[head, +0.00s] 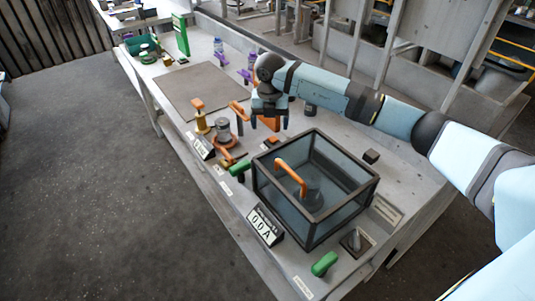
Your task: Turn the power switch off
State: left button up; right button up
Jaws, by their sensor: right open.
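A small grey lever switch (354,241) stands on a dark square plate at the near right of the bench, beside the glass box; it looks like the power switch. Its on or off position is too small to tell. My right gripper (269,119) is open and points down above the middle of the bench, behind the glass box and well away from this switch. An orange part (269,124) shows between and behind its fingers; I cannot tell whether they touch it. My left gripper is not in view.
A display (265,226) reads about 00A. Green handles (324,264) lie near the front edge.

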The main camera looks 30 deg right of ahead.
notch_tip(320, 180, down, 12)
jog(key=shift+s+f, duration=0.1)
dwell(0.4)
jog(key=c, duration=0.9)
